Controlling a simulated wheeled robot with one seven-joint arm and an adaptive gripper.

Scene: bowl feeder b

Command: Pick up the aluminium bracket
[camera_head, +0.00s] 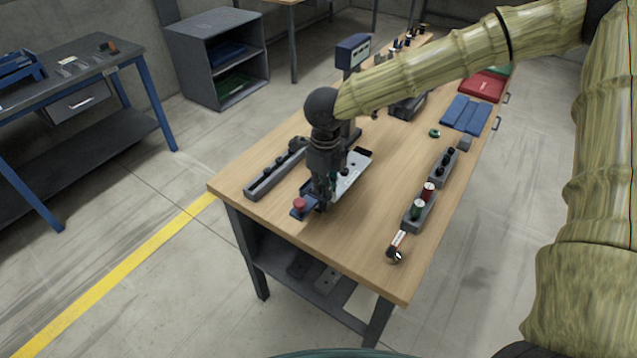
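My gripper (323,203) points down near the front left part of the wooden workbench (375,235). Its fingers are small and dark, and I cannot tell whether they are open or shut. A pale silvery plate-like piece (355,172) lies just behind and right of the gripper, partly hidden by it. It may be the aluminium bracket or part of a fixture; I cannot tell which. No other piece shows clearly as a bracket. The spot directly under the fingers is hidden.
A blue box with a red button (300,204) stands close left of my gripper. A grey rail (270,178) lies behind it. A grey holder with red and green cylinders (421,210) stands at right. Blue trays (465,114) lie farther back.

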